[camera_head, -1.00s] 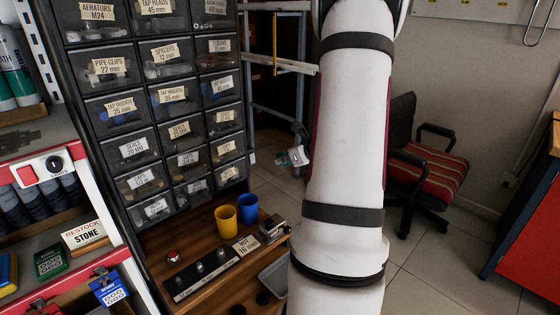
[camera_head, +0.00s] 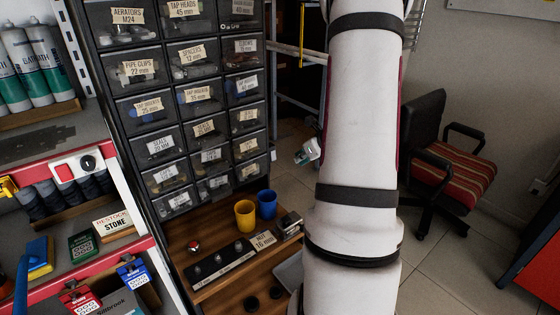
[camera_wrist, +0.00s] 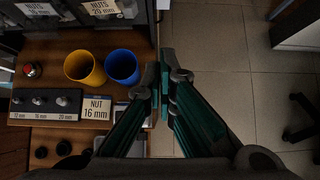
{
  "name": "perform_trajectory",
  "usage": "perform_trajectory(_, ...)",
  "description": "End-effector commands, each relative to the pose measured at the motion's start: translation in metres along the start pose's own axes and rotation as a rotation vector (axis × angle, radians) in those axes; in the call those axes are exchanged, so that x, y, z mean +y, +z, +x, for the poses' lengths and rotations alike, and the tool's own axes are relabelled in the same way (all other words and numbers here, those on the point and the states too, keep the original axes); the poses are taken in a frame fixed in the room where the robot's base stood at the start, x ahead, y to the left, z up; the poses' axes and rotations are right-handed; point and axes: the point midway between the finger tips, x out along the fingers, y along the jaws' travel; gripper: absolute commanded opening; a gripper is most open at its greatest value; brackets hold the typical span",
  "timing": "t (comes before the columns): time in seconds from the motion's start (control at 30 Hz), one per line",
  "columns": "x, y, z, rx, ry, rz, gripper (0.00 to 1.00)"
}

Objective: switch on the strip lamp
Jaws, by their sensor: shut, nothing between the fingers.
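I cannot make out a strip lamp in either view. My gripper (camera_wrist: 164,78) is shut and empty in the wrist view, over the right edge of the wooden bench. In the head view only a small part of my gripper (camera_head: 307,152) shows past my arm, well right of the switch box and apart from it.
A drawer cabinet (camera_head: 183,136) stands between the shelf and my arm. The wooden bench (camera_head: 190,228) holds a red button (camera_head: 193,247), a yellow cup (camera_head: 245,214), a blue cup (camera_head: 267,204) and a row of fittings. A chair (camera_head: 450,170) stands right on open tiled floor.

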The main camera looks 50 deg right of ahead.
Motion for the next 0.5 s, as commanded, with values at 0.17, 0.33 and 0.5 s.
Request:
perform_trajectory(0.17, 0.0, 0.0, 0.002, -0.001, 0.0, 0.0, 0.0)
perform_trajectory(0.33, 0.0, -0.001, 0.02, 0.001, 0.002, -0.001, 0.0)
perform_trajectory(0.5, 0.001, -0.001, 0.052, 0.001, 0.003, 0.0, 0.0)
